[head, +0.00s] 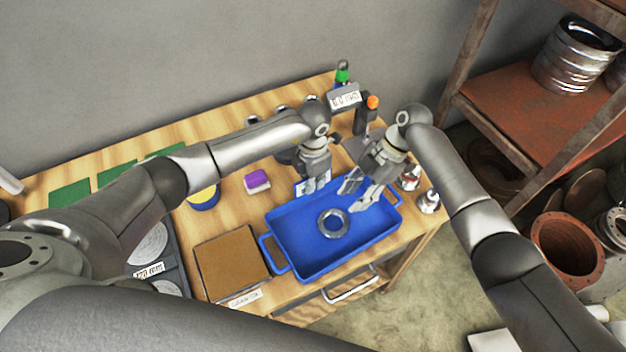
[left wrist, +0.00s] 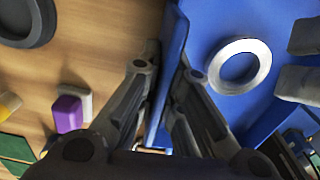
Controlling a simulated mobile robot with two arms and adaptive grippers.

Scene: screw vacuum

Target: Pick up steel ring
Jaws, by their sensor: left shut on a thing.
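The steel ring (head: 333,236) lies flat on the floor of the blue tray (head: 290,250), near its middle. In the left wrist view the bright ring (left wrist: 213,70) lies right of my left fingers, apart from them. My left gripper (head: 312,186) is at the tray's back-left side; its fingers (left wrist: 166,60) are shut on the tray's wall. My right gripper (head: 357,196) is above the tray, behind and right of the ring, with its fingers apart and nothing between them. Its fingertips also show at the right of the left wrist view (left wrist: 300,62).
A purple and white block (head: 257,182) and a brown-topped box (head: 230,262) stand left of the tray. Metal bottles (head: 428,203) stand at its right. A labelled grey device (head: 345,97) is behind the arms. A rusty shelf (head: 510,120) stands at the right.

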